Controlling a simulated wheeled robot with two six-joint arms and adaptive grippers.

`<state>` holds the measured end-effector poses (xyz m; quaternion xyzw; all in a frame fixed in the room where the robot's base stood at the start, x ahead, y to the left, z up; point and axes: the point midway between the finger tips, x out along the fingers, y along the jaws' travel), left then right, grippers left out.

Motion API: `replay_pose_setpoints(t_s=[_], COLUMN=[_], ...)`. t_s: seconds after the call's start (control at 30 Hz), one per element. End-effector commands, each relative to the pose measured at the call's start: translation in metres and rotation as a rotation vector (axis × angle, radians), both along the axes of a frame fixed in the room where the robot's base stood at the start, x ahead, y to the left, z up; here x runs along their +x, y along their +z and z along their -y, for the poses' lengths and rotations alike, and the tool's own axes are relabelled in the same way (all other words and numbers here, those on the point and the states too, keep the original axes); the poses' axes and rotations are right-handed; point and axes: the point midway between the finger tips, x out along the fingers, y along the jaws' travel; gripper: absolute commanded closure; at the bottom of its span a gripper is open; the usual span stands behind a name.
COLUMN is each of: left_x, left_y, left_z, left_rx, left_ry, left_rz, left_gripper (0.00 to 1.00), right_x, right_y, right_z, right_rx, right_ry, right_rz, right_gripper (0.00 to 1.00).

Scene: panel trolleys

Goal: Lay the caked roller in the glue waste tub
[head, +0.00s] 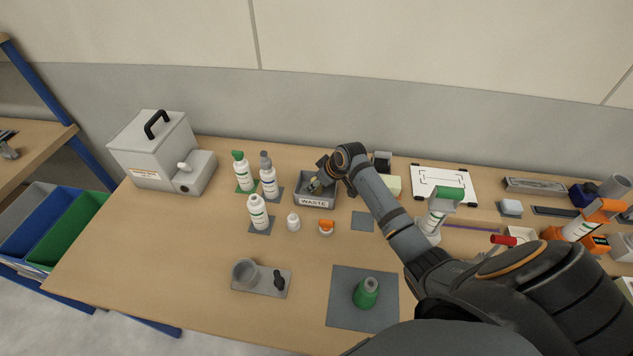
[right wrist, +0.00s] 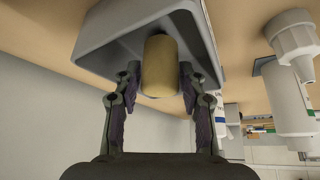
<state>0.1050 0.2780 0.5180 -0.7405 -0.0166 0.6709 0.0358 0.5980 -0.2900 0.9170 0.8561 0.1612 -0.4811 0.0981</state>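The grey glue waste tub (head: 330,187), with a WASTE label on its front, stands at the back middle of the table. Its grey wall fills the upper part of the right wrist view (right wrist: 125,25). The caked roller is a tan cylinder (right wrist: 161,65) inside the tub's opening in that view. My right gripper (right wrist: 160,85) reaches over the tub, its fingertips against both sides of the roller. In the head view the gripper (head: 317,181) partly covers the roller. Whether the roller touches the tub floor is hidden. My left gripper is not in view.
A grey lidded box (head: 150,150) is far left.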

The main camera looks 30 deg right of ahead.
Motion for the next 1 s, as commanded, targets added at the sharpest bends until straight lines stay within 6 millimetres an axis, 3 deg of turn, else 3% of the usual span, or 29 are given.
replay_pose_setpoints(t_s=[0.07,0.47,0.8,1.0], left_x=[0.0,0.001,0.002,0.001], left_y=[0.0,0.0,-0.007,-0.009], left_z=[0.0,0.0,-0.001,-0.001], left_rx=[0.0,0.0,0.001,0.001], left_ry=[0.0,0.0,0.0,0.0], left_rz=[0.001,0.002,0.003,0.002], left_gripper=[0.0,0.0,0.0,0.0], right_x=[0.0,-0.003,-0.042,-0.056], right_y=[0.0,0.01,0.077,0.101], right_z=[0.0,0.003,0.018,0.022], right_rx=[0.0,-0.003,-0.007,-0.003], right_ry=[0.0,0.0,0.001,0.001], right_rz=[0.0,0.002,0.003,0.001], right_gripper=[0.44,0.44,0.44,0.44])
